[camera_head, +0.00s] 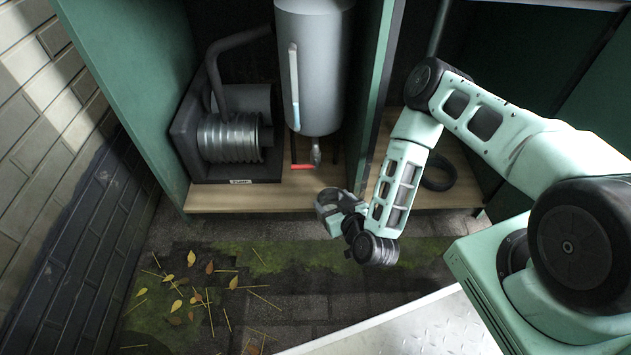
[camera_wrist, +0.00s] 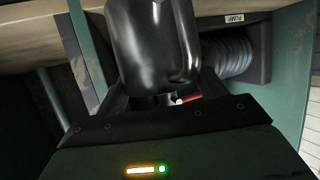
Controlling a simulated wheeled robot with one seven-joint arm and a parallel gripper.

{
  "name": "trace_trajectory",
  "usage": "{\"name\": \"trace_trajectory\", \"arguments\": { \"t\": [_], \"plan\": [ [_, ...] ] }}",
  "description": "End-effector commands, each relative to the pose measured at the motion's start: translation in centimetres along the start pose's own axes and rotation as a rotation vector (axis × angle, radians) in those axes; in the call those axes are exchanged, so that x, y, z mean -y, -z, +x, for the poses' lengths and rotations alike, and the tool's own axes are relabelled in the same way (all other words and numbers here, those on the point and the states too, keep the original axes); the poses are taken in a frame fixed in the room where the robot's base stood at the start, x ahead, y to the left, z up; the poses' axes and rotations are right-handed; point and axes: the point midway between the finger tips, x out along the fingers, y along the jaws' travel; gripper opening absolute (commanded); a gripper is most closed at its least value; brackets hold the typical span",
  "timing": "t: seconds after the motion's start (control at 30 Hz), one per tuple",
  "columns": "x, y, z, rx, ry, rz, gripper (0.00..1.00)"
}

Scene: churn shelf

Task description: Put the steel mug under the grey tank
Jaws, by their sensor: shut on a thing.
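The steel mug (camera_wrist: 157,50) fills the upper middle of the wrist view as a dark, shiny rounded body. My gripper (camera_head: 338,207) is shut on it. In the head view the gripper and mug are small and close together, in front of the cabinet's wooden shelf edge. The grey tank (camera_head: 315,75) hangs upright in the left cabinet bay, with a level tube on its front. A tap (camera_head: 316,152) with a red lever (camera_head: 302,167) is at its bottom. The gripper is below and slightly right of the tap in the picture.
A pump (camera_head: 230,138) with a ribbed metal cylinder stands left of the tank. A green divider (camera_head: 373,90) stands to the right. The wooden shelf (camera_head: 250,197) under the tap looks clear. A dark ring (camera_head: 440,172) lies in the right bay. Leaves litter the floor.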

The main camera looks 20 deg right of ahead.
Motion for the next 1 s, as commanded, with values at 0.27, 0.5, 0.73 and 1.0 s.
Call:
{"name": "trace_trajectory", "arguments": {
  "t": [0.27, 0.5, 0.73, 1.0],
  "plan": [
    [-0.1, 2.0, 5.6, -0.002, -0.001, 0.001, 0.44],
    [0.0, 2.8, 7.4, -0.002, -0.001, 0.0, 0.44],
    [-0.1, 3.7, 11.2, 0.0, -0.001, 0.002, 0.44],
    [0.0, 3.0, 11.2, 0.0, 0.001, 0.0, 0.44]
  ]
}}
